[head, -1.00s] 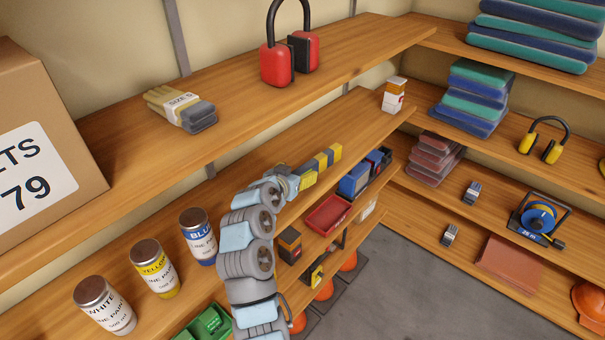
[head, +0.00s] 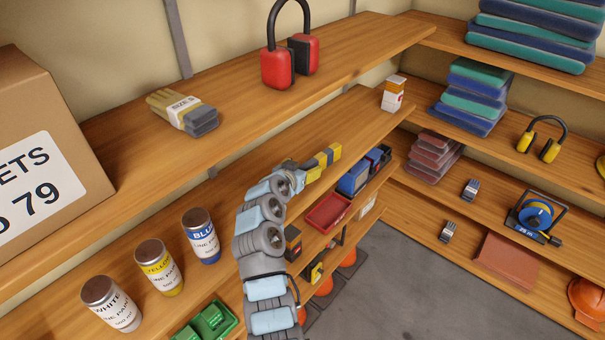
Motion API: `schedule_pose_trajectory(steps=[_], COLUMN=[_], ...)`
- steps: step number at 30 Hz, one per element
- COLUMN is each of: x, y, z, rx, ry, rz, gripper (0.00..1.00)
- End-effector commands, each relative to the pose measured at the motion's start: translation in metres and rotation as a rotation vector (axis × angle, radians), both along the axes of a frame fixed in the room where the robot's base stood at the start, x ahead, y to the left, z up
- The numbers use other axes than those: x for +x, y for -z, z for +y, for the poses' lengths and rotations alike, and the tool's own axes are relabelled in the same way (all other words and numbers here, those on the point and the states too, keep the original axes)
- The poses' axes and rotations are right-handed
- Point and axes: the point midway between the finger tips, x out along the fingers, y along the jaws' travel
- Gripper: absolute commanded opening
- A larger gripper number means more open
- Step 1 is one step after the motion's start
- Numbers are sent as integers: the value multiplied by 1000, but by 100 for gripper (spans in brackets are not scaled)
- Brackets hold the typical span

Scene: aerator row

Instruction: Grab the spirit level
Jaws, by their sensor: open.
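The spirit level appears to be the yellow bar with dark bands (head: 326,157) on the middle shelf, in the head view. Its far end shows; its near end is hidden behind my gripper. My gripper (head: 302,174) is at the end of my arm, right at the near part of the bar. It is open, but its fingers are small and hard to make out. I cannot tell whether they touch the bar or are around it.
Three paint cans (head: 201,236) stand on the same shelf at the left. A white and orange box (head: 394,93) stands near its far end. Red earmuffs (head: 289,60) and gloves (head: 184,112) lie on the shelf above. Red (head: 328,212) and green bins (head: 208,322) sit below.

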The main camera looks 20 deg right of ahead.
Motion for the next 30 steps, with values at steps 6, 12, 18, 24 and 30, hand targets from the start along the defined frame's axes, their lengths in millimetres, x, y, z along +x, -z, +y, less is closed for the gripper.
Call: schedule_pose_trajectory(steps=[6, 12, 18, 24, 30], x=[0, 0, 0, 0, 0], y=[0, 0, 1, 1, -9], z=[0, 0, 0, 0, 0], rx=[0, 0, 0, 1, 0], ry=[0, 1, 1, 1, 2], rz=[0, 2, 2, 3, 1], gripper=[63, 6, 0, 0, 0])
